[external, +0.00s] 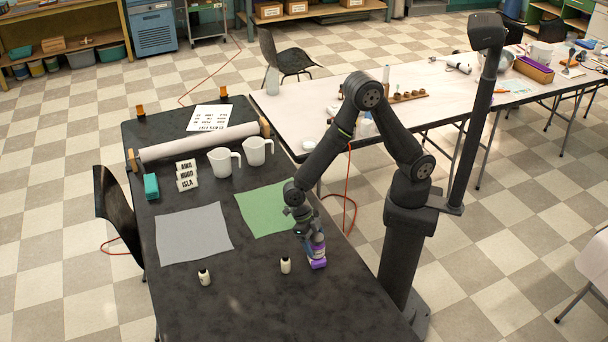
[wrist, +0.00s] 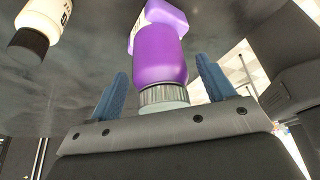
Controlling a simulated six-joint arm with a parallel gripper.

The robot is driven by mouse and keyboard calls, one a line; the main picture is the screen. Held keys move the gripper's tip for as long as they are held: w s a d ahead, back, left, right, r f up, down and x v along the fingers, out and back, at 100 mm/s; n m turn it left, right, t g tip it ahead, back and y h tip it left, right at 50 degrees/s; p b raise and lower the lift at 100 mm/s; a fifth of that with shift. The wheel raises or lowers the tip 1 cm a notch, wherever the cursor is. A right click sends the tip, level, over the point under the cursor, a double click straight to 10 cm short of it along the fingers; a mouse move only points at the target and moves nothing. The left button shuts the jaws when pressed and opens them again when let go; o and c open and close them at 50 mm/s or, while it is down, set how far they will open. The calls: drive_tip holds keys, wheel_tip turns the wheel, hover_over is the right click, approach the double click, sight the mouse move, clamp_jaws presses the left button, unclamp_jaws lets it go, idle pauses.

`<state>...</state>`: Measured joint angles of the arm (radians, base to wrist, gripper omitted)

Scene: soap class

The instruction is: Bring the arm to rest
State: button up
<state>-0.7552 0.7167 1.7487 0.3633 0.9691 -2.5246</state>
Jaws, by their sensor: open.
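My gripper (external: 310,234) is low over the right side of the black table (external: 250,300), beside the green cloth. A purple bottle (external: 318,257) with a pale label stands on the table just under it. In the wrist view the purple bottle (wrist: 160,55) has its ribbed grey cap toward my gripper. My two blue fingers stand apart on either side of the bottle's top, with gaps showing at both sides.
Two small cream bottles with dark caps, a right one (external: 285,265) and a left one (external: 204,277), stand nearby. A green cloth (external: 262,208) and a grey cloth (external: 190,235) lie flat.

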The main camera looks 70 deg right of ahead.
sight(316, 237)
wheel_tip(316, 237, up, 4)
drive_tip(key=shift+r, duration=0.1)
drive_tip(key=w+d+r, duration=0.4)
drive_tip(key=d+r, duration=0.3)
drive_tip(key=d, duration=0.4)
drive_tip(key=w+a+f+m+t+y, duration=0.1)
drive_tip(key=w+a+m+t+y, duration=0.1)
drive_tip(key=w+a+m, duration=0.7)
drive_tip(key=w+a+f+m+t+y, duration=0.1)
drive_tip(key=w+a+m, duration=0.8)
drive_tip(key=a, duration=1.7)
drive_tip(key=shift+w+f+t+y, duration=0.4)
drive_tip(key=shift+w+f+t, duration=0.45)
drive_tip(key=shift+w, duration=2.35)
drive_tip(key=shift+a+r, duration=0.1)
drive_tip(key=shift+r, duration=0.05)
drive_tip(key=s+d+n+g, duration=0.1)
drive_tip(key=s+d+n, duration=0.2)
drive_tip(key=d, duration=0.4)
drive_tip(key=s+d+r+n+g, duration=0.1)
drive_tip(key=s+d+n, duration=0.3)
drive_tip(key=d, duration=0.4)
drive_tip(key=shift+r+g, duration=0.25)
drive_tip(key=shift+g, duration=0.1)
drive_tip(key=shift+h, duration=0.3)
